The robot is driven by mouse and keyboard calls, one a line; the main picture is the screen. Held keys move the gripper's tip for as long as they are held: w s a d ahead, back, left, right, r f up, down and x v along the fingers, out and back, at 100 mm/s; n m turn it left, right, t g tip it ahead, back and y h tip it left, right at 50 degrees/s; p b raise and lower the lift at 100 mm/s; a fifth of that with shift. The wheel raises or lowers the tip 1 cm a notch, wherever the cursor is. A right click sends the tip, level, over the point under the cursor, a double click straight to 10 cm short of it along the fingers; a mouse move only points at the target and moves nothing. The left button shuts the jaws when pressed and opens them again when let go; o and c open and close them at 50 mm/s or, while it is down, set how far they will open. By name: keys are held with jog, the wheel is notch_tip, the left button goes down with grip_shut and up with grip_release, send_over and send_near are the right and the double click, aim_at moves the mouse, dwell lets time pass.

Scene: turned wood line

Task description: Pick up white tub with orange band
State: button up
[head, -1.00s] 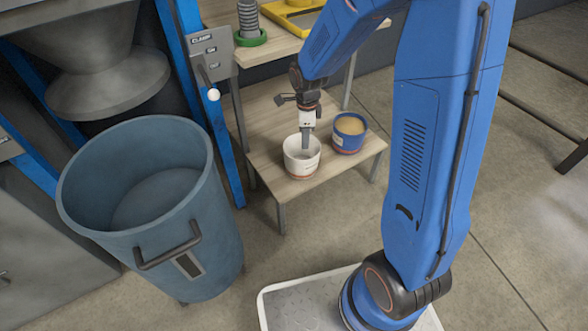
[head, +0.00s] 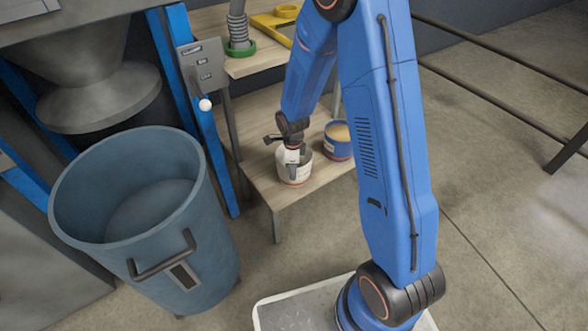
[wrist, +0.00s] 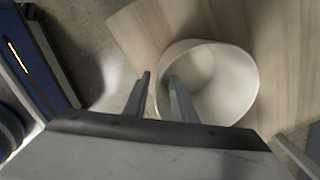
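The white tub with an orange band (head: 305,170) stands upright on the low wooden shelf (head: 258,142). In the wrist view the tub (wrist: 235,88) is seen from above, its inside pale and looking empty. My gripper (head: 292,176) points down at the tub's rim. In the wrist view the fingers of my gripper (wrist: 160,86) are apart, one inside the tub and one outside, with the near left wall between them. I cannot tell whether either finger touches the wall. The tub's near rim is partly hidden by the gripper.
A blue tub with tan contents (head: 338,142) stands close to the right on the same shelf. A large blue bin (head: 215,235) stands to the left. A blue post with a white-knobbed lever (head: 205,105) rises beside the shelf. The floor to the right is clear.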

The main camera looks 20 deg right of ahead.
jog(key=shift+d+f, duration=0.15)
jog(key=shift+f, duration=1.45)
jog(key=shift+d+f, duration=0.1)
jog(key=shift+f, duration=1.45)
grip_shut()
